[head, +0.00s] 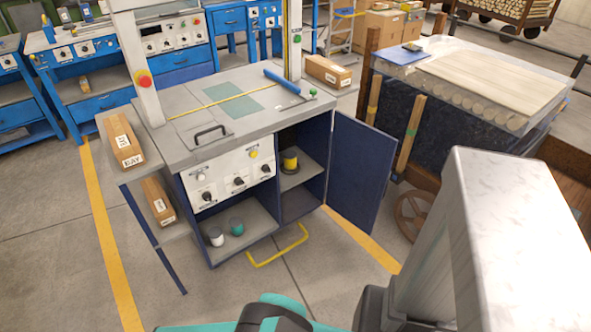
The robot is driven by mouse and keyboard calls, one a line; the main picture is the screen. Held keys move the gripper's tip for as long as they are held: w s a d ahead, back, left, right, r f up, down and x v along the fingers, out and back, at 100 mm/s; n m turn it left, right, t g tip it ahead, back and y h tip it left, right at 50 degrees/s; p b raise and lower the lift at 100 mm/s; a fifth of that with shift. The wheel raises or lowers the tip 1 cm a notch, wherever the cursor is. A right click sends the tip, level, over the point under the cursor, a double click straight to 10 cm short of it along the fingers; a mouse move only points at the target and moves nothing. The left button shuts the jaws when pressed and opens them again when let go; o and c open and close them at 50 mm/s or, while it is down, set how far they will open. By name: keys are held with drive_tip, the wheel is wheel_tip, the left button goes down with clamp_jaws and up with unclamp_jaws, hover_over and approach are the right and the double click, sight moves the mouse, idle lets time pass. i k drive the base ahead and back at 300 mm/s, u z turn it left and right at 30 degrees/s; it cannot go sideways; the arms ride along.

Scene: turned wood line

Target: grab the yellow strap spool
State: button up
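The yellow strap spool (290,160) stands upright on a shelf (298,178) inside the right compartment of the blue machine cabinet (188,212). It has a yellow middle and a dark, wider base. The dark blue cabinet door (358,172) is swung open to the right, so the spool shows from the front. Large light-grey and dark parts of my arm fill the lower right of the head view. My gripper's fingertips are not visible, and nothing is seen touching the spool.
A white spool (216,237) and a teal spool (237,227) stand on the lower left shelf. A yellow bar (277,249) juts out low before the cabinet. Boxed bars (123,140) lie on the left side shelf. A handwheel (411,216) stands right of the door.

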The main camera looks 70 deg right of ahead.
sight(289, 156)
drive_tip(key=k, duration=1.55)
drive_tip(key=z, duration=0.75)
drive_tip(key=i, duration=1.35)
drive_tip(key=u, duration=0.1)
